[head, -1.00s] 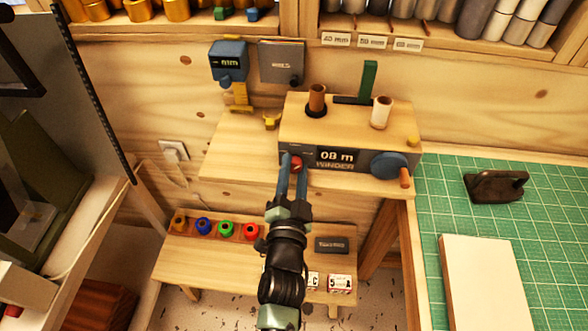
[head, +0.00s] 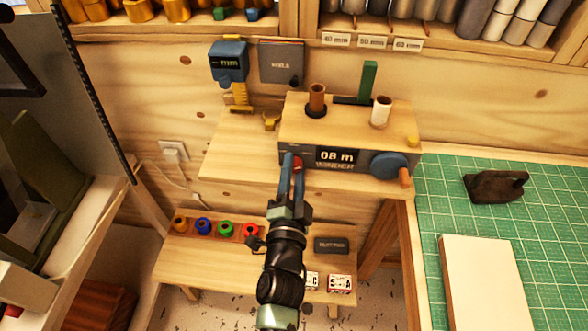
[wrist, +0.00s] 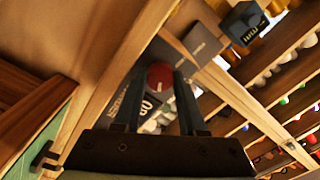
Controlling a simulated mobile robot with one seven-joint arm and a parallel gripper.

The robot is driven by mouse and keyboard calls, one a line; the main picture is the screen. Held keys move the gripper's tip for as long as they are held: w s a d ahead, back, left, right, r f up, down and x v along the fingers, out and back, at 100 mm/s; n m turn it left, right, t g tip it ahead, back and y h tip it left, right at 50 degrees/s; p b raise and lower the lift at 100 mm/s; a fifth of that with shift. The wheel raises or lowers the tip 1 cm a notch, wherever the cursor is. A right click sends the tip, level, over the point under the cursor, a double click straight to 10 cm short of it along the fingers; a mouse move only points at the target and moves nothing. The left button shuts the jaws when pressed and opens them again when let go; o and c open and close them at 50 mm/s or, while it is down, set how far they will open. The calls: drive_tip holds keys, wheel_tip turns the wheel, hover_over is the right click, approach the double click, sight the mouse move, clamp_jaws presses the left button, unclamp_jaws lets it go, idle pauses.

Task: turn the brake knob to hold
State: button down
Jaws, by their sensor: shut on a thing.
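The winder (head: 300,125) is a wooden box with a dark front panel reading "08 m" and a blue crank disc at its right end. The red brake knob (head: 297,164) is at the left of that panel, partly hidden by my fingers. In the wrist view the red knob (wrist: 160,77) shows a pale mark on its face. My gripper (head: 292,160) has its two blue fingers shut on the knob, one on each side. The fingers also show in the wrist view (wrist: 158,90). I cannot read any knob label.
A blue gauge (head: 229,62) and a grey plate (head: 282,62) are on the wall behind. The blue crank (head: 388,165) is right of the knob. A lower shelf (head: 200,255) holds several coloured spools. A green mat (head: 450,210) lies at right.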

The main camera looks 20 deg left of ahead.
drive_tip(key=c, duration=0.5)
unclamp_jaws()
drive_tip(key=shift+o, duration=0.2)
drive_tip(key=shift+f, duration=0.15)
